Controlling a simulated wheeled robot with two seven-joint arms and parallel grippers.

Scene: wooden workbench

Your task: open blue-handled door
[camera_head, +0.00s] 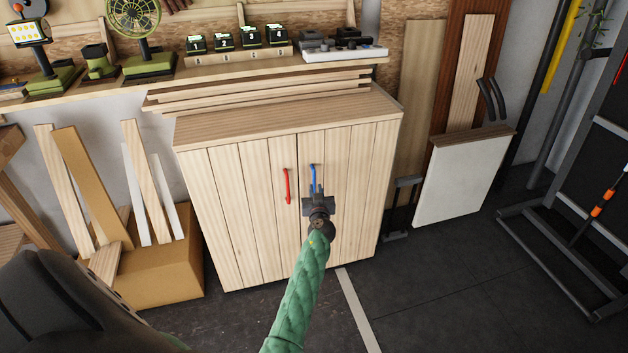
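A light wooden cabinet (235,200) with two closed doors stands below the workbench. The left door has a red handle (287,186). The right door (352,190) has a blue upright handle (313,174) near the middle seam. My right gripper is not in view.
A workbench (290,58) with small boxes and a green fan (133,18) runs above. Wood offcuts stand in a box (170,270) to the left. A white-fronted panel (462,180) leans at the right. The dark floor (430,290) in front is mostly clear.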

